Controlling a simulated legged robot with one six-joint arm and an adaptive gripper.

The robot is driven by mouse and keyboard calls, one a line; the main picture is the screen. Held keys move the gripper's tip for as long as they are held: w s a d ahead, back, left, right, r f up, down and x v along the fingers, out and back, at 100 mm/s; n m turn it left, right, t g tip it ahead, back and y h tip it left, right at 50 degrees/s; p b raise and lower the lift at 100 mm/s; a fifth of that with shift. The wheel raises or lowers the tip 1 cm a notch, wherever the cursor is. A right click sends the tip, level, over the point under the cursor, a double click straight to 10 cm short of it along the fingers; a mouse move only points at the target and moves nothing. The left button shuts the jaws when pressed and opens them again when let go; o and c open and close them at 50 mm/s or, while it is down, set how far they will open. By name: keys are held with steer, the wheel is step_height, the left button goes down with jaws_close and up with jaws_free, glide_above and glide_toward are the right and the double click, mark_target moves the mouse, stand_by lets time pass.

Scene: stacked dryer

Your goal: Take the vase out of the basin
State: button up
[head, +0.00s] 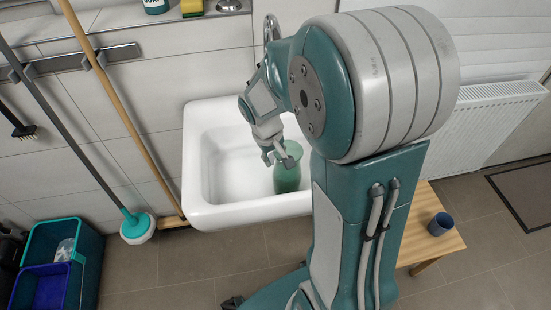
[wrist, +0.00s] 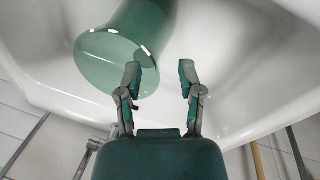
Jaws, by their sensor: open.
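The green vase (head: 287,179) stands in the white basin (head: 228,217), towards its right side. In the wrist view the vase (wrist: 108,60) is at the upper left, its round rim or end facing me. My gripper (head: 279,156) is at the vase's top in the head view. The wrist view shows my gripper (wrist: 159,68) open, with nothing between its fingers. Its left finger overlaps the vase's edge; I cannot tell whether it touches or is inside the opening. My arm hides the basin's right part.
A faucet (head: 270,28) rises behind the basin. A wooden stool (head: 424,225) with a dark blue cup (head: 440,224) stands at the right, near a radiator (head: 490,120).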

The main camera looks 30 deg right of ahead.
step_height(320, 180, up, 10)
steer(key=a, duration=0.2)
steer(key=shift+s+r, duration=0.1)
steer(key=shift+s, duration=0.05)
stand_by(0.4)
